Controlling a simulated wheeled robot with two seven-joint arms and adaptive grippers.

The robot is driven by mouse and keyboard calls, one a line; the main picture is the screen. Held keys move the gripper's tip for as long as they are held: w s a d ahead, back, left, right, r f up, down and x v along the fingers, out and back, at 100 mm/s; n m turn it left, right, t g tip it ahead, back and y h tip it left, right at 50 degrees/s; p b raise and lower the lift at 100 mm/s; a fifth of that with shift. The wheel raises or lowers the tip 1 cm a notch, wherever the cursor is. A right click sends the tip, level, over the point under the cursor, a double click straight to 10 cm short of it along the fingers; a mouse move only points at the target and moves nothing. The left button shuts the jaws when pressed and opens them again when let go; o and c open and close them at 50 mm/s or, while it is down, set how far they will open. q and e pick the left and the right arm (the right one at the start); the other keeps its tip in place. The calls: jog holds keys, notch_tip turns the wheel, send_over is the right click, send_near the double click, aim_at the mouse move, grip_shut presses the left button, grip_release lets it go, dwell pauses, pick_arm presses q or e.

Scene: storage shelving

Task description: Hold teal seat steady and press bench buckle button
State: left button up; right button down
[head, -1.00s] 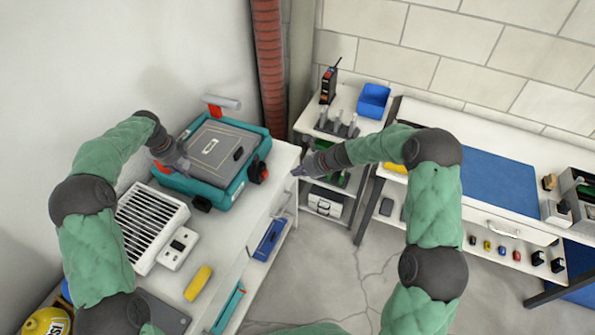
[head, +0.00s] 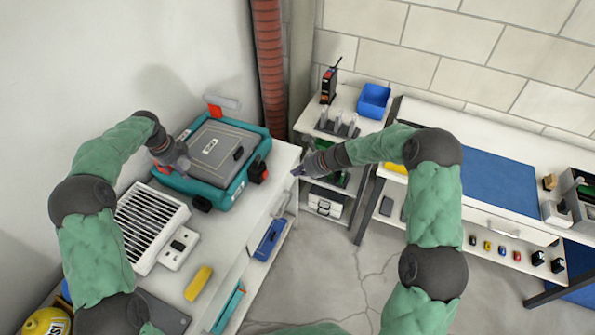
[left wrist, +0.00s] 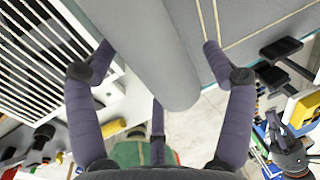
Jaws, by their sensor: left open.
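The teal seat (head: 240,187) has a grey padded top and sits at the back of the white bench on the left. A black buckle (head: 257,170) is at its right front corner; a button cannot be made out on it. My left gripper (head: 183,164) is at the seat's left edge, fingers open. In the left wrist view a grey rounded piece (left wrist: 165,60) lies between and beyond the open fingers (left wrist: 158,60); contact cannot be told. My right gripper (head: 297,172) is right of the buckle, apart from it, its fingers too small to read.
A striped vent unit (head: 150,222) and a yellow object (head: 198,283) lie on the bench in front of the seat. A red-brown pipe (head: 268,60) stands behind. A small shelf with a blue bin (head: 374,100) stands behind my right gripper. Open floor lies between the benches.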

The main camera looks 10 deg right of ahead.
pick_arm(q)
notch_tip(320, 180, up, 12)
jog(key=s+a, duration=0.1)
jog(key=s, duration=0.1)
jog(key=shift+a+f, duration=0.15)
jog(key=shift+a, duration=0.05)
jog(key=shift+d, duration=0.1)
